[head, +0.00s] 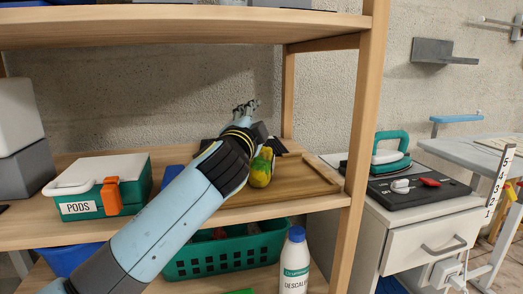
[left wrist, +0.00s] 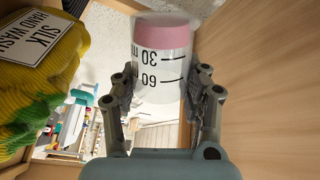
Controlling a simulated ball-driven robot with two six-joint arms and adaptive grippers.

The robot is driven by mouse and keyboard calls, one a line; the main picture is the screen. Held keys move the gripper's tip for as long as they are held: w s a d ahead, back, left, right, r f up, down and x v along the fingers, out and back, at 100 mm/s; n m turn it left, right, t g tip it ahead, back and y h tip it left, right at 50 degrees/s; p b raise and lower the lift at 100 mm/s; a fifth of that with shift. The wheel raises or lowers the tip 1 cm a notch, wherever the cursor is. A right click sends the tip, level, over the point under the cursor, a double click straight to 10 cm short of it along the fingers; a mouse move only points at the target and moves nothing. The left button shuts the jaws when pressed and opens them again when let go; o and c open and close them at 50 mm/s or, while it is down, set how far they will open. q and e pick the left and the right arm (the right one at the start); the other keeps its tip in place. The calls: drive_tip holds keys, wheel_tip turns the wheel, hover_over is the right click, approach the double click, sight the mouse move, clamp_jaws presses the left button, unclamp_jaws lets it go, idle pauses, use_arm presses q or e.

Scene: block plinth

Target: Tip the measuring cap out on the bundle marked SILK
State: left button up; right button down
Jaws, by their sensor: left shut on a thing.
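The measuring cap (left wrist: 160,65) is a clear cup with dark 30 and 60 marks and a pink layer at its upper end in the left wrist view. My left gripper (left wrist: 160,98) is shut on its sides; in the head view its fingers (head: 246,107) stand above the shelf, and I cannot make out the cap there. The yellow and green bundle marked SILK (left wrist: 35,75) is left of the cap in the left wrist view, apart from it. In the head view the bundle (head: 262,169) lies on the wooden tray (head: 300,186), partly behind my left arm. My right gripper is not in view.
A PODS box (head: 98,185) with an orange latch stands left on the shelf. Below are a green basket (head: 225,256) and a white descaler bottle (head: 295,262). A shelf post (head: 360,140) stands right of the tray; an upper shelf (head: 180,25) is overhead.

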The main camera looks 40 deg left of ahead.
use_arm(q)
drive_tip(key=shift+d+r+m+p, duration=0.1)
drive_tip(key=shift+m+p, duration=0.25)
drive_tip(key=shift+m, duration=0.25)
idle(0.7)
drive_tip(key=shift+d+m+p, duration=0.15)
drive_tip(key=shift+m+p, duration=0.25)
drive_tip(key=shift+m, duration=0.2)
idle(1.0)
drive_tip(key=shift+w+d+m+p, duration=0.15)
drive_tip(key=shift+d+m+p, duration=0.1)
drive_tip(key=shift+m+p, duration=0.75)
idle(1.7)
